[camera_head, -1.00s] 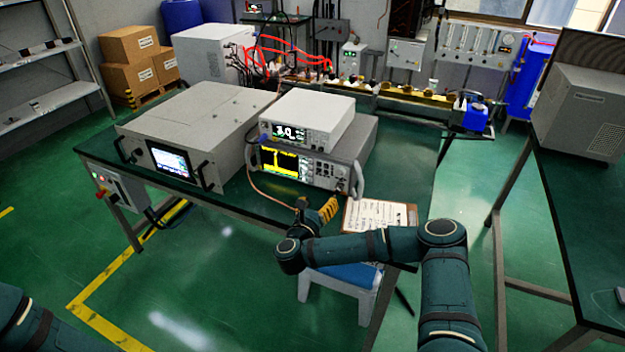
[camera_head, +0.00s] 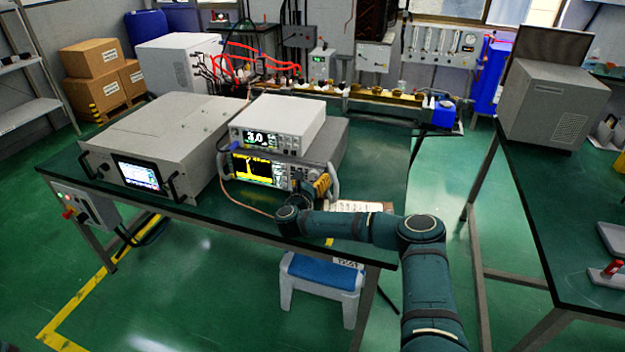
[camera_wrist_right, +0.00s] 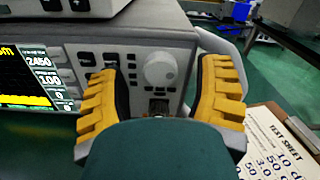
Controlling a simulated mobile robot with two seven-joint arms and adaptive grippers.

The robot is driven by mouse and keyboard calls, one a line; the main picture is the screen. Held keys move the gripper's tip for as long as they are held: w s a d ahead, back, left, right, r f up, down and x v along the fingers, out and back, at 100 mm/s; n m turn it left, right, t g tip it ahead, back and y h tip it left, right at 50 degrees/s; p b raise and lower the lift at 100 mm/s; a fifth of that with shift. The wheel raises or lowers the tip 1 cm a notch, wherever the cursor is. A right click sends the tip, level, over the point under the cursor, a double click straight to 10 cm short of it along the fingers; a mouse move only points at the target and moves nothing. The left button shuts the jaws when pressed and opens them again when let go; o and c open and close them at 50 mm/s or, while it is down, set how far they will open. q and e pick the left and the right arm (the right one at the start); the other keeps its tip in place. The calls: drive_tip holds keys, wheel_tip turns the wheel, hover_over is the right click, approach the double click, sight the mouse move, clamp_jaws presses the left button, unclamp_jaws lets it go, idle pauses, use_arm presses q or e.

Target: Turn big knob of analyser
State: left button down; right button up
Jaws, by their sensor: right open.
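The analyser (camera_head: 262,170) is the lower of two stacked grey instruments on the dark table, with a yellow trace on its screen. Its big knob (camera_wrist_right: 159,70) is a round light-grey dial on the front panel in the right wrist view. My right gripper (camera_head: 320,184) is at the right end of the analyser's front. In the right wrist view its yellow-padded fingers (camera_wrist_right: 160,72) are open, one on each side of the knob, with gaps to it and nothing between them gripped. In the head view the gripper and arm obscure the knob. My left gripper is out of view.
A white instrument (camera_head: 290,118) sits on the analyser. The analyser's side handle (camera_wrist_right: 222,50) is close to the right finger. A test sheet on a clipboard (camera_wrist_right: 275,135) lies at the right. A large grey unit (camera_head: 165,130) stands left, and a blue stool (camera_head: 322,272) below.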

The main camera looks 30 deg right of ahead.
drive_tip(key=shift+w+d, duration=0.15)
drive_tip(key=shift+d, duration=0.05)
clamp_jaws()
drive_tip(key=shift+r, duration=0.1)
